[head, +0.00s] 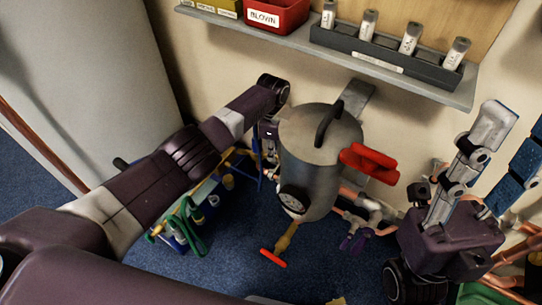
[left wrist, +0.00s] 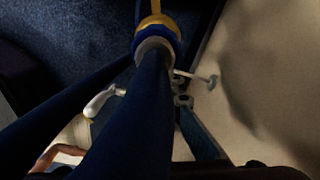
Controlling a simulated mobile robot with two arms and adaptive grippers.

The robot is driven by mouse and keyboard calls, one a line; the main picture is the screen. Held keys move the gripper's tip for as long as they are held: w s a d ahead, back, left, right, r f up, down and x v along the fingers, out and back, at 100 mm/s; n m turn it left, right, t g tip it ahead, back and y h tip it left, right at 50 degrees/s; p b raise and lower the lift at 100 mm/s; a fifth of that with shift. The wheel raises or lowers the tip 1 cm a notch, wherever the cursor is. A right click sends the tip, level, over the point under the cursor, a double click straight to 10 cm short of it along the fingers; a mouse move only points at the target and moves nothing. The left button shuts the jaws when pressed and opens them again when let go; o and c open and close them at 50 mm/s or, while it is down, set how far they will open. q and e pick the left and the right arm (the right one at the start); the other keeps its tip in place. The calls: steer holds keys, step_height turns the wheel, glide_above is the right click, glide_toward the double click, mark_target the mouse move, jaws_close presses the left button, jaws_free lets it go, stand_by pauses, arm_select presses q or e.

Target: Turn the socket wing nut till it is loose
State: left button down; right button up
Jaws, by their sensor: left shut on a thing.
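My left arm reaches in from the left to the left side of a grey metal pot (head: 318,160). My left gripper (head: 268,137) points down there, beside the pot and above a blue stand (head: 258,172), partly hidden. In the left wrist view a dark blue tube (left wrist: 153,110) with a yellow end crosses in front of the fingers and hides what is between them. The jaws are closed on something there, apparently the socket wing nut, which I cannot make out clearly. My right gripper (head: 507,140) points up at the right, its blue-padded fingers apart and empty.
The pot carries a red handle (head: 370,163) and a dial (head: 293,200). A yellow valve with a red handle (head: 273,258) hangs below. A purple piece (head: 354,242) sits on pipework to the right. A shelf (head: 330,50) with a red bin (head: 277,14) overhangs. Blue carpet lies open in front.

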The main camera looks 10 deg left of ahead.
arm_select(q)
steer(key=shift+w+a+n, duration=0.1)
steer(key=shift+w+n, duration=0.1)
steer(key=shift+n, duration=0.4)
steer(key=shift+w, duration=0.1)
steer(key=shift+w, duration=0.1)
steer(key=c, duration=2.1)
jaws_free()
steer(key=shift+r, duration=0.1)
step_height(320, 180, up, 12)
